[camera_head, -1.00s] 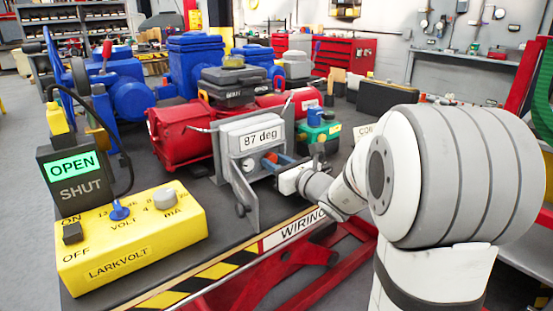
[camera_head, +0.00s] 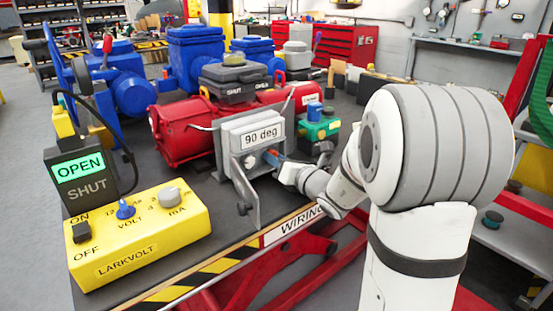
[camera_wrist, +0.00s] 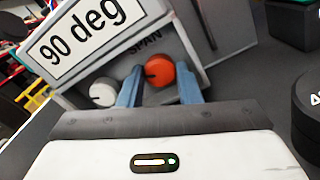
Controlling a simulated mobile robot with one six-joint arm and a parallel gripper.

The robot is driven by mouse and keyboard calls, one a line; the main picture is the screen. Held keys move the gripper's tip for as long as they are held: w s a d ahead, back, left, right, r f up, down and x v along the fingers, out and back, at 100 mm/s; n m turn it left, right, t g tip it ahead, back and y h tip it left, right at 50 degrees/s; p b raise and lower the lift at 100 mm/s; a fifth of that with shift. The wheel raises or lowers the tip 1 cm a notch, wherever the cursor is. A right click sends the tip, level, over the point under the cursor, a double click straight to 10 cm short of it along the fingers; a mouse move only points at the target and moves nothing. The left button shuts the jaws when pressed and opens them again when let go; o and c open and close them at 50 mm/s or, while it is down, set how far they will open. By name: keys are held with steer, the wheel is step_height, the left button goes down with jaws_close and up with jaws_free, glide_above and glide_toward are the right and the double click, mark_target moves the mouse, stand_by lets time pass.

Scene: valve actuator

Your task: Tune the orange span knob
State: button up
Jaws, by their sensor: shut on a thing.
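The orange span knob (camera_wrist: 159,71) sits below the "SPAN" label on the grey panel in the wrist view. My gripper (camera_wrist: 160,84) has its two blue fingers on either side of the knob, shut on it. A white knob (camera_wrist: 103,94) is just left of the left finger. The display (camera_wrist: 84,36) above reads "90 deg", and it also shows in the head view (camera_head: 262,135). In the head view my gripper (camera_head: 272,158) reaches the front of the grey actuator box from the right, and the fingers mostly hide the orange knob.
The yellow LARKVOLT box (camera_head: 140,240) stands at the front left, with an OPEN/SHUT indicator (camera_head: 80,175) lit at OPEN. An open grey cover (camera_head: 246,195) hangs at the actuator's front. A green and blue device (camera_head: 318,122) stands to its right. Red and blue actuators are behind.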

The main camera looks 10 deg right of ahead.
steer(key=shift+f, duration=0.1)
steer(key=o, duration=0.7)
steer(key=p+v, duration=0.1)
steer(key=v, duration=0.6)
steer(key=shift+s+d, duration=0.2)
steer(key=shift+s, duration=0.25)
